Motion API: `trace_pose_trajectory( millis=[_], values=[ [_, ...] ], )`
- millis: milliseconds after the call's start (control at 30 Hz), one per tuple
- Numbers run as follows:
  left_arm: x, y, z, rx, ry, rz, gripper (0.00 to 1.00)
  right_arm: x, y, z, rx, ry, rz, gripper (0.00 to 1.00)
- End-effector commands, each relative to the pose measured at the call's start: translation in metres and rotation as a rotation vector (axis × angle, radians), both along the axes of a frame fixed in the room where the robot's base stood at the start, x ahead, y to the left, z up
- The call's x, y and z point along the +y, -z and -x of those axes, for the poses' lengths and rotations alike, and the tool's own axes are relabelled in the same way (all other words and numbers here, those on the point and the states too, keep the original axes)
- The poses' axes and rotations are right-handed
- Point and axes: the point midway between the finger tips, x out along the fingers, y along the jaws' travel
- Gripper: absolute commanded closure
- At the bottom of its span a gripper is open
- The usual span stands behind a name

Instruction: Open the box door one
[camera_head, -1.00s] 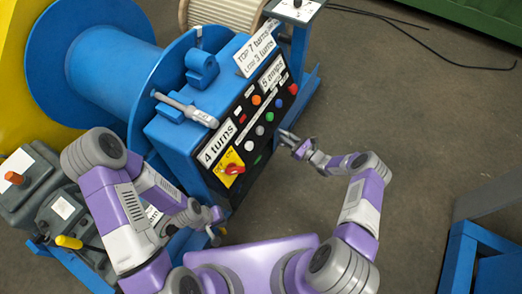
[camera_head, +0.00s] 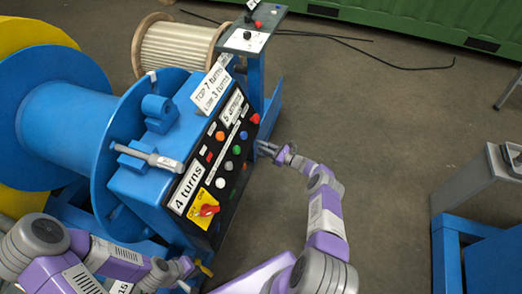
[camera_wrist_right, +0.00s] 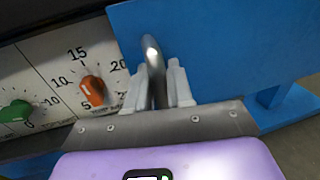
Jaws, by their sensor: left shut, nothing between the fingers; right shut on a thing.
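The blue box (camera_head: 140,190) stands at the left-centre of the head view, with a black control panel on its front. In the right wrist view a flat blue panel (camera_wrist_right: 220,45), which looks like a box door, carries a curved metal handle (camera_wrist_right: 151,58). My right gripper (camera_wrist_right: 158,88) is shut on this handle. In the head view my right gripper (camera_head: 265,148) is beside the box's right front edge; the handle is too small to make out there. I cannot tell whether the door is ajar. My left gripper (camera_head: 192,272) is shut and empty, low in front of the box.
The panel bears a red switch (camera_head: 207,210) and several coloured buttons. In the wrist view, a white dial plate with an orange knob (camera_wrist_right: 93,90) and a green knob (camera_wrist_right: 16,111) lies left of the blue panel. Floor right of my right arm is clear; a blue-framed bench (camera_head: 450,228) stands farther right.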

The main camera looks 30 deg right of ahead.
Motion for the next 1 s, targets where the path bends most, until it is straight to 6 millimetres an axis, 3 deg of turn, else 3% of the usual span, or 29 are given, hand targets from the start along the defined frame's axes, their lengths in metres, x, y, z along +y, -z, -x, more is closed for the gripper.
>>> trace_pose_trajectory(
  millis=[400, 433, 533, 833, 1000],
  values=[
    [0.000, 0.000, 0.000, 0.000, 0.000, 0.000, 1.00, -0.003, 0.001, 0.001, 0.001, 0.004, 0.000, 1.00],
    [0.000, 0.000, 0.000, 0.000, 0.000, 0.000, 1.00, -0.003, 0.001, 0.000, 0.001, 0.004, 0.000, 0.77],
    [0.000, 0.000, 0.000, 0.000, 0.000, 0.000, 1.00, -0.003, 0.001, 0.001, 0.001, 0.004, 0.000, 0.62],
    [0.000, -0.001, 0.000, 0.000, 0.000, 0.000, 1.00, -0.003, 0.000, 0.001, 0.001, 0.003, -0.001, 0.62],
    [0.000, -0.008, 0.000, 0.000, 0.000, 0.000, 1.00, -0.014, -0.001, 0.017, 0.001, 0.006, -0.002, 0.62]
  ],
)
